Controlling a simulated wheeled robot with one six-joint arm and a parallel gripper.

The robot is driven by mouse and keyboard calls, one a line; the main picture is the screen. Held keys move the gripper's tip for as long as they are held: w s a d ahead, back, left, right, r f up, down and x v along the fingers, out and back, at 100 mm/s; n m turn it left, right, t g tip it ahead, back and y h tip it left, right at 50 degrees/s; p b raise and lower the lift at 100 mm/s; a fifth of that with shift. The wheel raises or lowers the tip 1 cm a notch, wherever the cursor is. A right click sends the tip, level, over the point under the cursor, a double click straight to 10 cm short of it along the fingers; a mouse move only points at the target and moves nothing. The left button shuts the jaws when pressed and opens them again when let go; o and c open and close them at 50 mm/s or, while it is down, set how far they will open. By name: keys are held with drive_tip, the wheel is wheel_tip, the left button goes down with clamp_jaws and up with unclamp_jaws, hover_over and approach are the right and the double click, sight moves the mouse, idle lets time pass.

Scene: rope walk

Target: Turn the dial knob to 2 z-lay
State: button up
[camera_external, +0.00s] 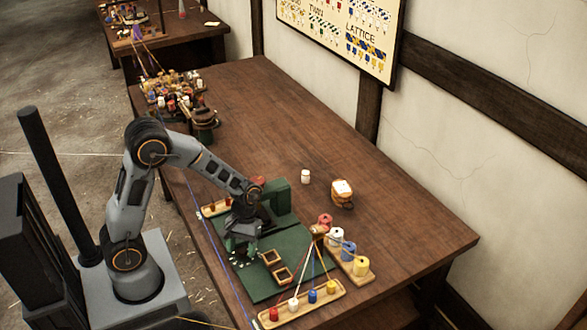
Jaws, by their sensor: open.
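My gripper (238,246) points down over the left part of a dark green board (292,240) on the long wooden table. It is open, and I see nothing held in it. A green block-shaped housing (277,193) stands at the back of the board, just behind and to the right of my gripper. I cannot make out the dial knob or any "2 z-lay" mark; my arm and gripper cover part of this area. I cannot tell whether the gripper touches anything.
A front rack (302,303) holds coloured pegs with cords; a right rack (350,262) holds spools. A white spool (305,176) and a tan bundle (342,193) stand behind. The table's far middle is clear.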

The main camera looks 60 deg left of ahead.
drive_tip(key=c, duration=0.9)
